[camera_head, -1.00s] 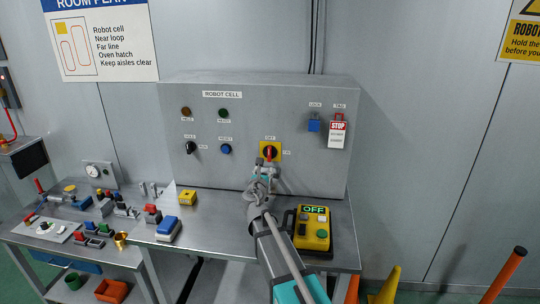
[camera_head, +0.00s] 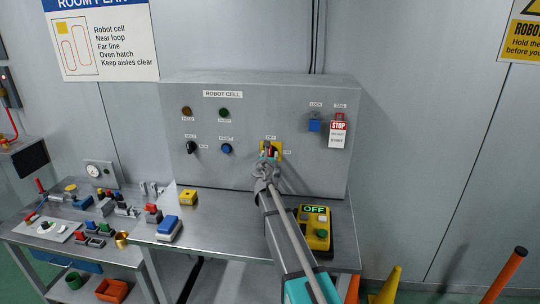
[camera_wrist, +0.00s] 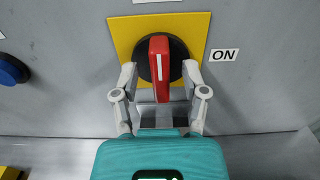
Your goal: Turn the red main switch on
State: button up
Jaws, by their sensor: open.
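The red main switch (camera_wrist: 159,68) is a red handle with a white line on a black round base and a yellow plate (camera_wrist: 198,25). In the wrist view its handle stands upright, with the line pointing up, and the ON label (camera_wrist: 223,55) is to its right. In the head view the switch's yellow plate (camera_head: 278,150) shows on the grey panel, partly hidden by my gripper (camera_head: 268,158). My gripper (camera_wrist: 160,80) is open, its fingers on either side of the handle's lower part.
The grey panel also carries a blue button (camera_head: 226,149), a black knob (camera_head: 192,147), a blue padlock (camera_head: 314,125) and a STOP tag (camera_head: 338,134). A yellow box showing OFF (camera_head: 315,230) stands on the bench right of my arm. The space before the switch is otherwise clear.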

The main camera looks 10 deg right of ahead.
jog(key=shift+w+d, duration=0.1)
jog(key=shift+w, duration=0.25)
grip_shut()
